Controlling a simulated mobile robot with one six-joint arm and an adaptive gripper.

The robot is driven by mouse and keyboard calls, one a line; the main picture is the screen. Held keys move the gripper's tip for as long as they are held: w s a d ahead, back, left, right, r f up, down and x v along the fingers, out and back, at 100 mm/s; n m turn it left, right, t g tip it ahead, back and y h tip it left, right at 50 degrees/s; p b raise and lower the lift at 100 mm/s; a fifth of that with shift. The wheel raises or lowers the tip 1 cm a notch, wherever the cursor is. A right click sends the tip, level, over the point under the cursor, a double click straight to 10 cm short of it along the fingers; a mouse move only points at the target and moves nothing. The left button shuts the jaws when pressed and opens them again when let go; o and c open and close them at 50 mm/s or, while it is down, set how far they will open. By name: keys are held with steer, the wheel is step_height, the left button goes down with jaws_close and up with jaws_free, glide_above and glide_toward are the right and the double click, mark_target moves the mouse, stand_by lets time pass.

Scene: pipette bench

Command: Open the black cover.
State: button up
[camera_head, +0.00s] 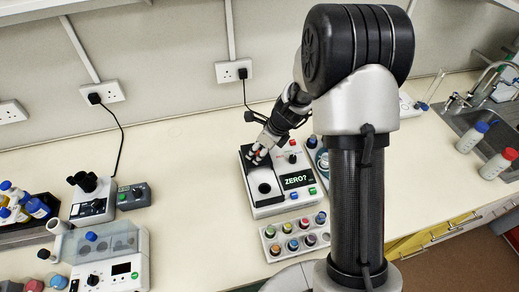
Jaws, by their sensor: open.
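A white and dark bench instrument (275,208) stands on the bench left of my arm. My gripper (260,157) is open and points down over the back left of the instrument. I cannot tell whether its fingertips touch it.
A tray of capped vials (271,250) sits in front of the instrument. A microscope (92,200) and a grey-white device (128,240) stand at left. Capped bottles (497,165) and a sink (478,118) are at right. Bench left of the instrument is clear.

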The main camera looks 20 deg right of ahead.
steer(key=v, duration=1.2)
steer(key=s+a+r+n+h+b, duration=0.1)
steer(key=s+a+r+n+b, duration=0.1)
steer(key=s+r+n, duration=0.35)
steer(key=s+a+r+n+b, duration=0.2)
steer(key=s+a+n, duration=0.1)
steer(key=s+n, duration=0.55)
steer(key=s+d+n+t+h+b, duration=0.1)
steer(key=s+n+h+b, duration=0.1)
steer(key=s+n, duration=1)
steer(key=shift+s+f+n+b, duration=0.3)
steer(key=shift+s+f+n, duration=0.1)
steer(key=shift+f+n, duration=0.1)
